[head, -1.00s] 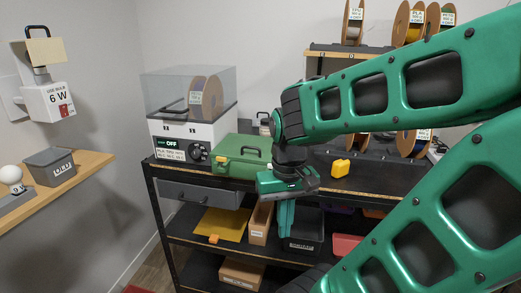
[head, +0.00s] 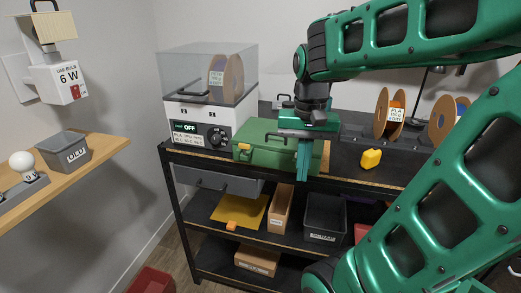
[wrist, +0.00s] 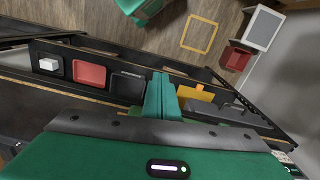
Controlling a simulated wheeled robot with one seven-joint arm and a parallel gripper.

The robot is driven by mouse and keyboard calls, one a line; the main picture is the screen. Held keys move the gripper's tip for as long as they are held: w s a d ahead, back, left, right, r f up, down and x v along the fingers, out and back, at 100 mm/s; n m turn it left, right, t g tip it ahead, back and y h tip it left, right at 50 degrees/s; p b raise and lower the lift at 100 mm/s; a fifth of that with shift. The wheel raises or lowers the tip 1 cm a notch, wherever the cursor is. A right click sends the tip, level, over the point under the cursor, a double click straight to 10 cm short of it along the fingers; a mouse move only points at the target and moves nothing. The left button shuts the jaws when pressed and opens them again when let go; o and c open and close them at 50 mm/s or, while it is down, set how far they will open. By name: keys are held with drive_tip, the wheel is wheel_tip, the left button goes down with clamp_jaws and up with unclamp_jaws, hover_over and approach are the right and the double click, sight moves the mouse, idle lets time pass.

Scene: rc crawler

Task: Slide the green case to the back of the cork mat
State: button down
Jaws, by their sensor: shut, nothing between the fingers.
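The green case (head: 262,150) lies flat on the black top shelf, to the right of the dryer box. It has a dark handle and a yellow latch on its front. A tan strip, apparently the cork mat (head: 326,158), shows at the case's right end; the rest is hidden. My gripper (head: 302,178) is shut and empty, fingers pointing down, in front of the case's right part near the shelf's front edge. I cannot tell whether it touches the case.
A white dryer with a clear lid (head: 205,110) stands left of the case. A yellow object (head: 371,159) and filament spools (head: 390,115) stand to the right. Lower shelves hold a black bin (head: 324,217) and cardboard boxes. A wooden wall shelf (head: 70,178) is at left.

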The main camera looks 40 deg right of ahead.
sight(265, 148)
drive_tip(key=w+a+r+m, duration=0.35)
drive_tip(key=w+r, duration=0.45)
drive_tip(key=w, duration=0.5)
drive_tip(key=shift+m, duration=0.35)
drive_tip(key=f, duration=0.3)
drive_tip(key=w+d+f, duration=0.1)
drive_tip(key=f, duration=0.2)
drive_tip(key=d+f, duration=0.1)
drive_tip(key=f, duration=0.2)
drive_tip(key=shift+w+d+f, duration=0.2)
drive_tip(key=shift+w+f, duration=0.1)
drive_tip(key=shift+w+d, duration=0.35)
drive_tip(key=shift+d, duration=0.4)
